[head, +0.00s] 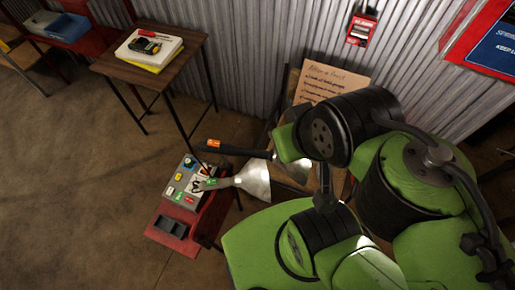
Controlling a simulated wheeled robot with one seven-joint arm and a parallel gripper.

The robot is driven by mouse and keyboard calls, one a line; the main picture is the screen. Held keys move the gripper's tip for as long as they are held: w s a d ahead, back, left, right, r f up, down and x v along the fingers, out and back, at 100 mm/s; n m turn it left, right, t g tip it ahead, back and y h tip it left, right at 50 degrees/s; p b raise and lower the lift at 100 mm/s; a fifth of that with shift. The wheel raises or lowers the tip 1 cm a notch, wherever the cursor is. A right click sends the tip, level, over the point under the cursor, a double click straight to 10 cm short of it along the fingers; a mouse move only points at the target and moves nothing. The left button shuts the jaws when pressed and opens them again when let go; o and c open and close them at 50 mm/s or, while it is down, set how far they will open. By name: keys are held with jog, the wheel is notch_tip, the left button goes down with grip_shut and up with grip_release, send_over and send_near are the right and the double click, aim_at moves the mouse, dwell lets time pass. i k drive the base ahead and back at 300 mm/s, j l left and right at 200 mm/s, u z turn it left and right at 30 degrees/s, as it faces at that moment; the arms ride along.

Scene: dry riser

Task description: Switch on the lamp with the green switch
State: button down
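A grey control box (173,187) with small coloured controls lies on the red table at the lower left of centre. Yellow, blue, red and green patches show on it, but they are too small to tell which is the green switch or lamp, or whether any lamp is lit. My gripper (203,165) reaches in from the right with two long flared fingers, one with an orange band and one with a green mark. The fingers stand apart with nothing seen between them. The nearer fingertip overlaps the box in view; contact cannot be told. My arm hides the gripper's base.
The red table (213,217) also bears a dark tray (171,228). A wooden table (119,65) with a white and yellow stack stands at the upper left. A written board (326,84) leans near the corrugated wall (250,50). The brown floor (80,200) at left is clear.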

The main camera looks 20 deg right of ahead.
aim_at(214, 180)
jog(key=j+u, duration=0.1)
jog(key=u, duration=0.4)
jog(key=j+u, duration=0.1)
jog(key=u, duration=0.4)
jog(key=j+u, duration=0.15)
jog(key=u, duration=0.35)
jog(key=j+u, duration=0.1)
jog(key=u, duration=0.4)
jog(key=j+u, duration=0.1)
jog(key=u, duration=0.4)
